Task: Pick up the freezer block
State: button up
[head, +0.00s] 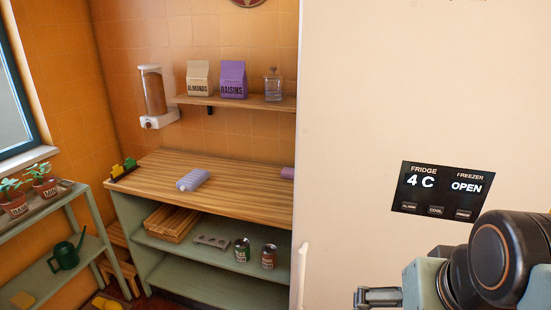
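A pale lavender, ribbed block (192,180), which looks like the freezer block, lies on the wooden countertop (240,195) left of the fridge. My arm fills the lower right corner in front of the fridge. A small metal part at its left end (378,297) may be my gripper. Its fingers are not clear, and it is well apart from the block.
The large cream fridge (350,90) blocks the right half; its panel reads freezer open. A wall shelf (240,102) holds bags and a jar. Below the counter are a wooden tray (172,224) and cans (242,250). A plant rack (50,225) stands left. The counter's middle is clear.

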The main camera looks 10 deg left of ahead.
aim_at(191, 181)
jog(key=u, duration=1.2)
jog(key=i+j, duration=0.1)
jog(key=j, duration=0.4)
jog(key=i+j+u, duration=0.1)
jog(key=j, duration=0.35)
jog(key=i+j+u, duration=0.2)
jog(key=i+j, duration=0.35)
jog(key=i+l+u, duration=0.15)
jog(key=i, duration=0.3)
jog(key=i+l+u, duration=0.15)
jog(key=i, duration=0.35)
jog(key=i+l+u, duration=0.1)
jog(key=l, duration=0.25)
jog(key=i+l, duration=0.25)
jog(key=l, duration=0.7)
jog(key=i+u, duration=0.05)
jog(key=i, duration=0.05)
